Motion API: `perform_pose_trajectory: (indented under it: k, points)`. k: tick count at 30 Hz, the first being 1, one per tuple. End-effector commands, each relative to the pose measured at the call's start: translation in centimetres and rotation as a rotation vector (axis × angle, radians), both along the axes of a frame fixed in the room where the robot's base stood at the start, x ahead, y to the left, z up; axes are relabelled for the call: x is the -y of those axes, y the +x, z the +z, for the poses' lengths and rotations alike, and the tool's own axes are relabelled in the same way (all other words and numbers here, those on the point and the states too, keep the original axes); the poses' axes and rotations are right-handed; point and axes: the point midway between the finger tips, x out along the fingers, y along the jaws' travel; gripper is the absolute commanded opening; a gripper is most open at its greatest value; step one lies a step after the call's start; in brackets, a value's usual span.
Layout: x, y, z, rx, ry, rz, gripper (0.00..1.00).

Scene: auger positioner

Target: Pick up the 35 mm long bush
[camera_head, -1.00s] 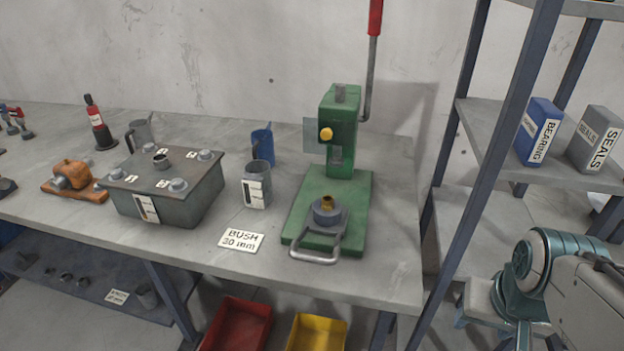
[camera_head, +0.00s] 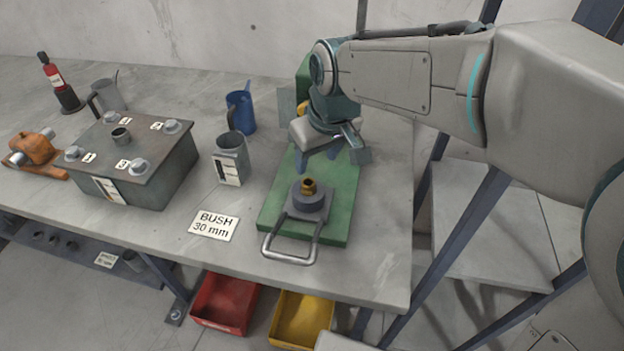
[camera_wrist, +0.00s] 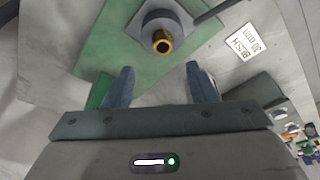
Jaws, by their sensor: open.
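A brass-coloured bush (camera_head: 309,187) stands upright in a round grey holder (camera_head: 308,203) on the green press base (camera_head: 336,210). It also shows in the wrist view (camera_wrist: 162,42), end on with a dark bore. I cannot tell any part's length; the card (camera_head: 213,225) in front reads "BUSH 30 mm". My gripper (camera_head: 331,156) is open and empty above the press base, behind the brass bush. In the wrist view, both fingers (camera_wrist: 160,70) are apart, and the bush lies beyond their tips.
The green press body (camera_head: 304,70) is partly hidden behind my arm. A metal loop handle (camera_head: 291,246) sticks out at the front. A grey mug (camera_head: 231,158), a blue mug (camera_head: 240,112) and the grey box (camera_head: 150,175) stand left. Red (camera_head: 224,303) and yellow (camera_head: 301,320) bins are below.

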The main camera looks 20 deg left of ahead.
Motion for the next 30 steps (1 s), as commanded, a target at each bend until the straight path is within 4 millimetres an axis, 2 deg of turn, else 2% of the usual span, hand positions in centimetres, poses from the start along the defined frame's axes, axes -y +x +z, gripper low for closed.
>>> perform_pose_trajectory:
  k: [3,11,19,23,29,30]
  points:
    - [-0.4,0.3,-2.1,-0.003,-0.003,0.002,0.52]
    - [-0.8,0.6,-4.0,-0.001,-0.003,-0.001,0.52]
    - [-1.7,1.1,-7.7,-0.001,-0.003,-0.004,0.52]
    - [-1.9,1.3,-8.4,0.000,-0.001,-0.005,0.52]
    - [-1.9,1.3,-8.5,0.001,-0.001,-0.006,0.52]
    - [-1.9,1.3,-8.5,0.001,-0.001,-0.006,0.43]
